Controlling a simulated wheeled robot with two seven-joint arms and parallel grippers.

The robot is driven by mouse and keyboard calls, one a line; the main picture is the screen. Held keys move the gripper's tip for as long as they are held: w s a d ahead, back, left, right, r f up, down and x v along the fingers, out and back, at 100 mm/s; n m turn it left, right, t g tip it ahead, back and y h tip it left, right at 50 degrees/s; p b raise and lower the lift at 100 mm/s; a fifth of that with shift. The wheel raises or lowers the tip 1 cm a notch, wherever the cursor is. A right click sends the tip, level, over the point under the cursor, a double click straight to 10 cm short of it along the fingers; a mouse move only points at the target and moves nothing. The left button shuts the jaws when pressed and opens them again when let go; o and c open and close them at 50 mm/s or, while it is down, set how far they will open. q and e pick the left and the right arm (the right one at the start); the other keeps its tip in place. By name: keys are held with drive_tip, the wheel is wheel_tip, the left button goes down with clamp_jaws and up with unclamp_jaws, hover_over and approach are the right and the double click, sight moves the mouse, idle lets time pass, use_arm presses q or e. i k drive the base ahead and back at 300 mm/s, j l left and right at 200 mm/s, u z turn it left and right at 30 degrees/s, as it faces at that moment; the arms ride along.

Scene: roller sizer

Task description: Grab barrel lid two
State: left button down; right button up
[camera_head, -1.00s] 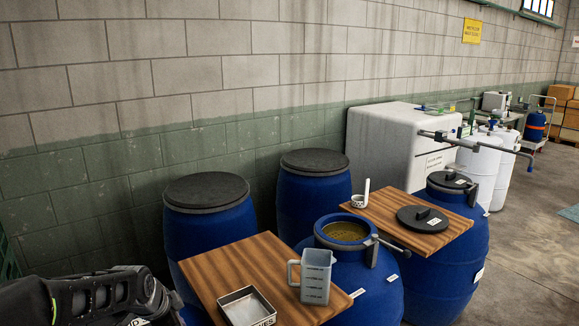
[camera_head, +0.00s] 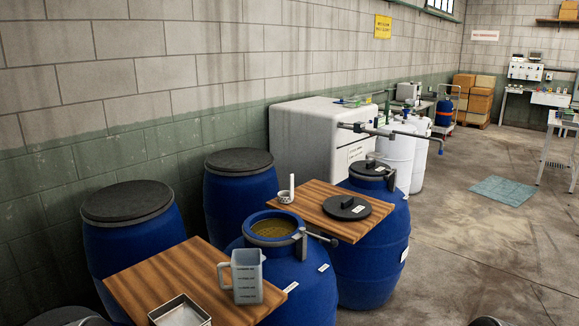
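A black round lid (camera_head: 347,207) with a raised handle and a small white label lies flat on the right wooden board. Another dark lid (camera_head: 373,170) with a handle and label sits on the blue barrel (camera_head: 370,255) at the right. The labels are too small to read, so I cannot tell which lid is number two. An open blue barrel (camera_head: 300,290) in front holds brownish contents. Only slivers of my own dark parts show at the bottom edge; neither gripper's fingers are in view, and no gripper is near the lids.
The right board (camera_head: 312,203) also holds a small white cup (camera_head: 285,196). The left board (camera_head: 150,273) holds a measuring jug (camera_head: 246,277) and a metal tray (camera_head: 181,312). Two closed blue barrels (camera_head: 128,245) (camera_head: 240,205) stand by the wall. Open floor (camera_head: 480,250) lies right.

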sight(344, 207)
drive_tip(key=i+l+z, duration=0.15)
drive_tip(key=i+l, duration=0.25)
drive_tip(key=i+l+z, duration=0.2)
drive_tip(key=i+l, duration=0.15)
drive_tip(key=i, duration=0.3)
drive_tip(key=i+l+z, duration=0.15)
drive_tip(key=i, duration=0.4)
drive_tip(key=i+l+z, duration=0.15)
drive_tip(key=i, duration=0.45)
drive_tip(key=i+l+z, duration=0.2)
drive_tip(key=i, duration=0.4)
